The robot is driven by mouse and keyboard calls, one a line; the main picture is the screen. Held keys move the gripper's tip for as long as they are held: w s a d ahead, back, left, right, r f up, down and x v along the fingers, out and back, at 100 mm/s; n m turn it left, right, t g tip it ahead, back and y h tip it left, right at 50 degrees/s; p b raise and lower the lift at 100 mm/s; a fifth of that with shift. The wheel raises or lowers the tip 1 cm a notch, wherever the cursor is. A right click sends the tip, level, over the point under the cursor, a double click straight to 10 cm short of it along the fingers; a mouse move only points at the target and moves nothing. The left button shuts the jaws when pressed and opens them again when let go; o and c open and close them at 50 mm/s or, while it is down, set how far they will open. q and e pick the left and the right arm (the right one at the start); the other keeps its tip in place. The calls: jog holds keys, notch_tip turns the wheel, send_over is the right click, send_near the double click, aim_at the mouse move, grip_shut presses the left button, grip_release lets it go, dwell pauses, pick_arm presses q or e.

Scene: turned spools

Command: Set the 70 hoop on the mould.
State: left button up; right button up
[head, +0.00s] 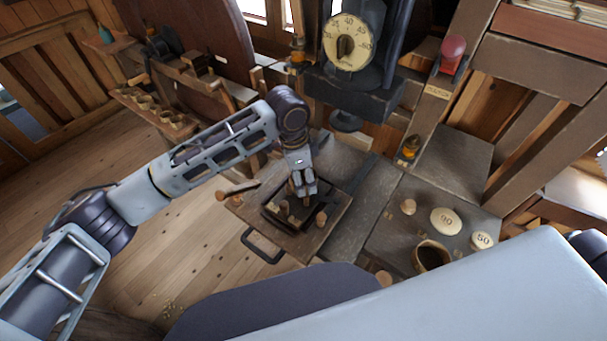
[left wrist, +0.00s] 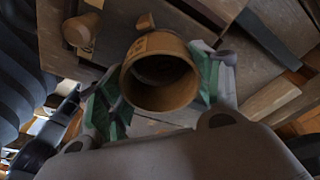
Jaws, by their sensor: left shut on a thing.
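My left gripper (head: 306,197) is over the dark square mould (head: 270,212) on the wooden board, and its fingers point down. In the left wrist view it (left wrist: 158,88) is shut on a hollow tan wooden ring (left wrist: 160,103), with green finger pads on both sides of the ring. A mark shows on its rim, but I cannot read a number. In the head view the ring is mostly hidden by the fingers, so I cannot tell whether it touches the mould. My right gripper is not in view.
On the right bench are discs marked 90 (head: 446,221) and 50 (head: 481,241), and an open dark-centred ring (head: 419,266). A dial (head: 348,43) on a machine stands behind. A black handle (head: 258,249) juts from the board's front.

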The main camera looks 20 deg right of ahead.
pick_arm(q)
jog(key=shift+f, duration=0.1)
jog(key=o, duration=0.7)
jog(key=shift+r, duration=0.35)
jog(key=r, duration=0.4)
jog(key=a+r+b, duration=0.1)
jog(key=r, duration=0.6)
jog(key=shift+w+a+r+b, duration=0.15)
jog(key=shift+a+r+b, duration=0.2)
dwell(0.6)
